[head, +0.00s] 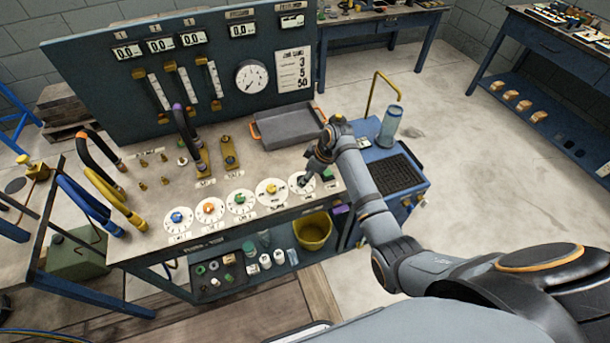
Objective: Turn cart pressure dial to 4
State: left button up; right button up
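A row of white round dials stands along the front edge of the bench: one with a blue knob (177,217), one orange (208,208), one green (239,200), one yellow (271,189). The rightmost dial (294,185) lies under my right gripper (307,180), which points down at its middle. The gripper hides that dial's knob and part of its scale. Its fingers are too small to tell whether they are closed on the knob. The dial labels and numbers are too small to read. My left gripper is not in view.
A grey tray (287,127) lies behind the dials. A panel (105,82) with displays, a round gauge (252,77) and a card (293,70) rises at the back. A blue cart (417,187) stands right of the bench. Curved hoses (88,204) stand at left.

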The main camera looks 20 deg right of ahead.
jog(key=shift+x, duration=1)
grip_shut()
jog(key=shift+a+r+m+h+p, duration=0.1)
jog(key=shift+r+m+h+p, duration=0.3)
jog(key=shift+p, duration=0.5)
jog(key=m+t+p, duration=0.1)
jog(key=m+p, duration=0.2)
jog(key=shift+s+a+h+p, duration=0.1)
jog(key=shift+a+h+p, duration=0.05)
jog(key=shift+h+p, duration=0.15)
jog(key=m+p, duration=0.2)
jog(key=shift+a+f+m+h, duration=0.1)
jog(key=shift+f+m+h, duration=0.05)
jog(key=shift+m+h, duration=0.2)
jog(key=shift+f+m+t+h+p, duration=0.15)
jog(key=shift+m+h+p, duration=0.2)
jog(key=shift+m, duration=0.35)
jog(key=shift+m+t+h+p, duration=0.15)
jog(key=shift+m+h+p, duration=0.15)
jog(key=shift+m, duration=0.35)
